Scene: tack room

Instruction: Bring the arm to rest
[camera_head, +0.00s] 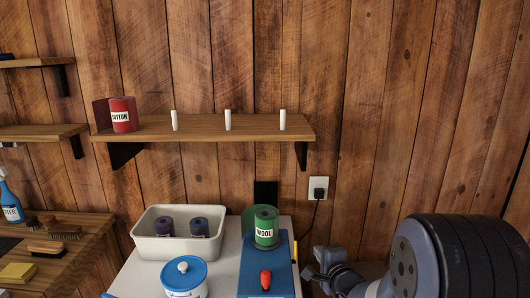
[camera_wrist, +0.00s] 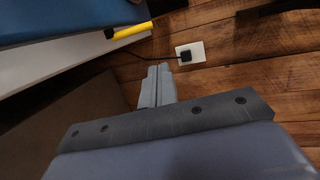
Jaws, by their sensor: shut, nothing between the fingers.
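My gripper (camera_wrist: 158,72) shows in the wrist view with its two fingers together and nothing between them. It is in open air, below and to the right of the table's edge, with the plank wall beyond it. In the head view my arm fills the lower right corner, to the right of the white table (camera_head: 223,275).
A wall outlet (camera_head: 318,188) and shelf (camera_head: 200,127) are behind.

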